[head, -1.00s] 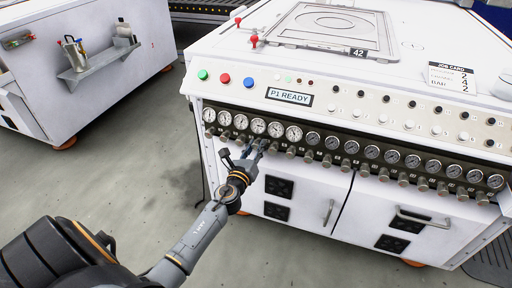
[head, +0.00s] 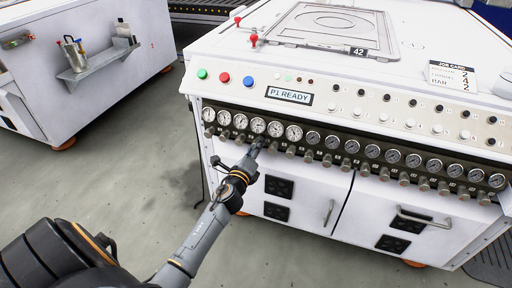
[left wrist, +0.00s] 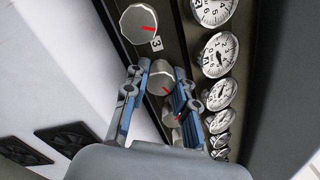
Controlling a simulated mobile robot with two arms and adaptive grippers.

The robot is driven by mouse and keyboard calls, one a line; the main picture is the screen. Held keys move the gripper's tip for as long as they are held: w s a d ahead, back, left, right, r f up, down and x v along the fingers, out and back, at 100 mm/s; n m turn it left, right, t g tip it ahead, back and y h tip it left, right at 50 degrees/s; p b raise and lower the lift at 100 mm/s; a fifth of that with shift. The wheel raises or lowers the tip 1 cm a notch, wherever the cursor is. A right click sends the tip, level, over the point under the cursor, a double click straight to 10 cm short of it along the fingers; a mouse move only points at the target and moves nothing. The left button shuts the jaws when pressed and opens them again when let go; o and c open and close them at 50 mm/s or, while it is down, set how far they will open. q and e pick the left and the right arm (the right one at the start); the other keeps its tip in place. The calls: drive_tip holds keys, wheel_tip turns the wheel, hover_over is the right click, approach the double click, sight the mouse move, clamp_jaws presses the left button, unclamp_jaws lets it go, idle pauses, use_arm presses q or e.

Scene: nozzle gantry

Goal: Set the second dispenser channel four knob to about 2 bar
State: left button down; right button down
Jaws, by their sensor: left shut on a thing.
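My left gripper (head: 256,144) reaches the row of knobs under the pressure gauges, near the fourth gauge (head: 258,126) from the left. In the left wrist view its two fingers (left wrist: 162,80) are closed on the sides of a round metal knob (left wrist: 161,72) with a red mark. The nearer knob (left wrist: 139,24), labelled 3, is free beside it. A white gauge (left wrist: 219,55) sits to the right of the held knob; I cannot read its needle surely. In the head view the gripper hides the held knob. My right gripper is not in view.
The job card (head: 453,76) shows 2, 4 and 2. The display (head: 289,95) reads P1 READY. Neighbouring knobs (head: 291,150) stand close along the dark strip. Cabinet handles (head: 424,217) stick out below. Open floor lies to the left.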

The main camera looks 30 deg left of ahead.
use_arm(q)
drive_tip(key=shift+n, duration=1.9)
drive_tip(key=n+p, duration=0.2)
drive_tip(key=n, duration=0.3)
drive_tip(key=shift+r+n, duration=0.1)
drive_tip(key=shift+n, duration=0.6)
drive_tip(key=n+p, duration=0.2)
drive_tip(key=n, duration=0.1)
drive_tip(key=shift+n, duration=0.3)
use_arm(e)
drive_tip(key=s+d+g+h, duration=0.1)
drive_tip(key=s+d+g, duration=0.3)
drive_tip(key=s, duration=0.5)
use_arm(q)
drive_tip(key=shift+n, duration=0.5)
drive_tip(key=n+p, duration=0.2)
drive_tip(key=n, duration=0.1)
drive_tip(key=shift+n, duration=0.9)
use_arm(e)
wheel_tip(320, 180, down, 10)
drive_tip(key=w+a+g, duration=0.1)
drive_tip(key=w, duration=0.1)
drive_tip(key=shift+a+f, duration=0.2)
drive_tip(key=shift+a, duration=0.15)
